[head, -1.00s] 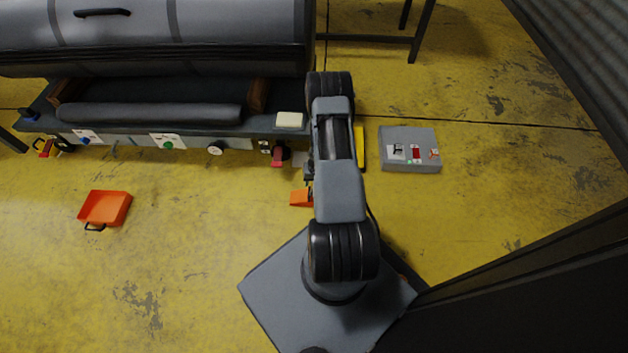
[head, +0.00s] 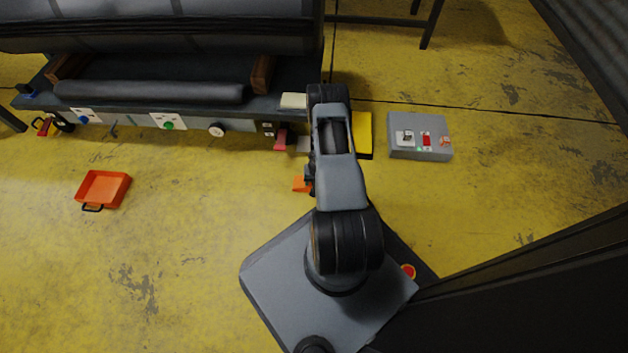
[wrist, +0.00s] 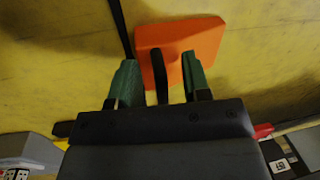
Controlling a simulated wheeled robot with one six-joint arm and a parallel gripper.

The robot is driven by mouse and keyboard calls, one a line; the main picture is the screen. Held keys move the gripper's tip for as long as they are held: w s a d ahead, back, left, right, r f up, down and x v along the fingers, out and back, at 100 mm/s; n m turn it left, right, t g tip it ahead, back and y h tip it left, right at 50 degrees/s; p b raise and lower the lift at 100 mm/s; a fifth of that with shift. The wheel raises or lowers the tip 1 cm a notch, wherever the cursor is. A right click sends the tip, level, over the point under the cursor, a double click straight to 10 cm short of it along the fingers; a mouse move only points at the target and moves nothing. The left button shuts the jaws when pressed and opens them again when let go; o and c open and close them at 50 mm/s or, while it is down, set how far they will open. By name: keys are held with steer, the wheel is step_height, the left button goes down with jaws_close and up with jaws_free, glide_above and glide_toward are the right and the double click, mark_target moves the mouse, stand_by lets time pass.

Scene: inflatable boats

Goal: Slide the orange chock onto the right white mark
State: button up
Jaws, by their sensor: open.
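The orange chock (head: 300,184) lies on the yellow floor just left of my arm in the head view, partly covered by it. In the wrist view the chock (wrist: 207,40) is a flat orange block with a dark upright handle (wrist: 161,78). My gripper (wrist: 160,70) is open, its green fingers on either side of the handle, with gaps visible between. In the head view my gripper (head: 309,180) is mostly hidden beneath my arm. A small whitish patch (head: 303,145) shows beyond the chock, beside the arm; I cannot tell whether it is the right white mark.
A dark bench (head: 190,110) with knobs and a red lever (head: 281,140) stands beyond. A yellow block (head: 363,134) and a grey switch box (head: 420,137) are right of my arm. An orange tray (head: 104,188) lies left, with clear floor between it and the chock.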

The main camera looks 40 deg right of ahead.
steer(key=shift+c, duration=0.2)
jaws_close()
stand_by(0.3)
